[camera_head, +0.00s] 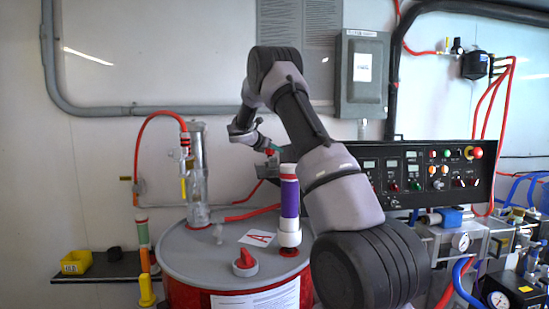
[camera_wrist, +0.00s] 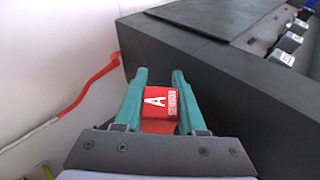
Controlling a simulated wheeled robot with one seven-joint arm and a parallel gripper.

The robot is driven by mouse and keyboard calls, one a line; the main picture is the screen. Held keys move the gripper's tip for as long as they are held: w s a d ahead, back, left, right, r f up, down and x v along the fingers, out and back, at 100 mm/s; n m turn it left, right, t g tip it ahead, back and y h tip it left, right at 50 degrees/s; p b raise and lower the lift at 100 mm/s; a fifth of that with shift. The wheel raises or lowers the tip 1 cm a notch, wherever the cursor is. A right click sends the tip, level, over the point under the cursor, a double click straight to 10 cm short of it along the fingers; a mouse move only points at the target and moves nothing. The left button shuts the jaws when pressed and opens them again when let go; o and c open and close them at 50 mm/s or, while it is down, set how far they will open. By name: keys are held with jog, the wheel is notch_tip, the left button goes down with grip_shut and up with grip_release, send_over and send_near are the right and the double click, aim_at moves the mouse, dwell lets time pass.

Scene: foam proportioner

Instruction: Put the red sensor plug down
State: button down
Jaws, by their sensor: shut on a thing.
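The red sensor plug (camera_wrist: 161,103), marked with a white letter A, is held between the teal fingers of my gripper (camera_wrist: 161,88) in the wrist view. The gripper is shut on it. In the head view my gripper (camera_head: 270,150) is behind and above the drum, near the left end of the black control panel; the plug is too small there to make out clearly. In the wrist view the plug is beside the dark corner of the panel box (camera_wrist: 200,65), apart from any surface I can see below it.
The red drum (camera_head: 190,262) has a grey lid with a clear pump tube (camera_head: 197,175), a purple-banded cylinder (camera_head: 289,205) and a red-topped cap (camera_head: 245,263) on it. The control panel (camera_head: 430,170) is at right. A small shelf (camera_head: 112,267) with a yellow bin (camera_head: 76,262) is at left.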

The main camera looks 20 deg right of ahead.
jog(key=shift+f, duration=1.45)
jog(key=shift+f, duration=0.15)
jog(key=shift+f, duration=0.1)
jog(key=c, duration=0.8)
grip_release()
jog(key=shift+o, duration=0.2)
